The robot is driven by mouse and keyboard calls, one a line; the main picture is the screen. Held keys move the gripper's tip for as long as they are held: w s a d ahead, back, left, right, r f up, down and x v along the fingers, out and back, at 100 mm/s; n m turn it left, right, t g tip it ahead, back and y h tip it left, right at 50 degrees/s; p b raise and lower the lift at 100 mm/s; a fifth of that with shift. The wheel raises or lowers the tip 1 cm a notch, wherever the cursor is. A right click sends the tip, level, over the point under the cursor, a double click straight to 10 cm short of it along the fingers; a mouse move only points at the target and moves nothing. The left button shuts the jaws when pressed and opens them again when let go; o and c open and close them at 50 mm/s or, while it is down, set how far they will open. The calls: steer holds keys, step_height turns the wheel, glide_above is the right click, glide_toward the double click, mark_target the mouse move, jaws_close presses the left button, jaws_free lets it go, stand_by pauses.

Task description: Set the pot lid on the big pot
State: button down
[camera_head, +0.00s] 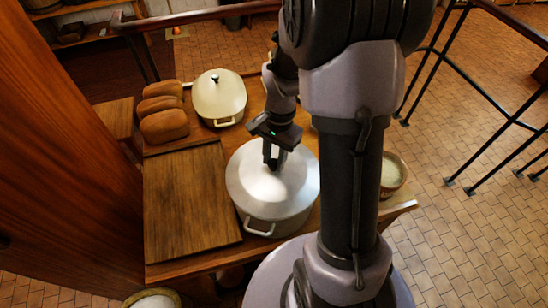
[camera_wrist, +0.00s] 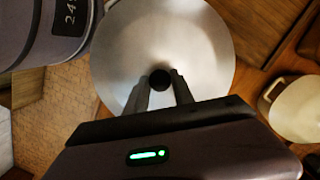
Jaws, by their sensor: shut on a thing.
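The pot lid (camera_head: 245,181) is a round, shiny grey metal disc with a dark knob, which shows in the wrist view (camera_wrist: 160,79). The big pot (camera_head: 272,228) is grey metal with a loop handle at its front, and it stands on the wooden table. The lid is over the mouth of the pot and covers it from above. I cannot tell whether it rests on the rim or hovers just above it. My gripper (camera_head: 273,163) points down and is shut on the lid's knob; its two fingers flank the knob in the wrist view (camera_wrist: 160,90). The pot's inside is hidden.
A wooden board (camera_head: 188,205) lies left of the pot. Several bread loaves (camera_head: 164,126) sit behind it. A cream lidded pot (camera_head: 219,96) stands at the back. A bowl (camera_head: 392,170) is at the right, partly behind my arm. Black railings (camera_head: 480,90) stand at the right.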

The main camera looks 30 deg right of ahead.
steer(key=shift+f, duration=0.15)
steer(key=c, duration=1)
jaws_free()
step_height(320, 180, up, 8)
steer(key=p, duration=0.6)
steer(key=shift+a, duration=0.1)
steer(key=s+a+f+n+t+b, duration=0.3)
steer(key=a+b, duration=0.4)
steer(key=b, duration=0.5)
steer(key=s+a+f+n+t+b, duration=0.2)
steer(key=s+a+n+b, duration=0.3)
steer(key=b, duration=0.7)
steer(key=s+a+t, duration=0.1)
steer(key=s+a, duration=0.1)
steer(key=s, duration=0.1)
steer(key=shift+s+a+f+n+t+b, duration=0.2)
steer(key=shift+a+f+n+t+b, duration=0.1)
steer(key=shift+a+f+n+b, duration=0.1)
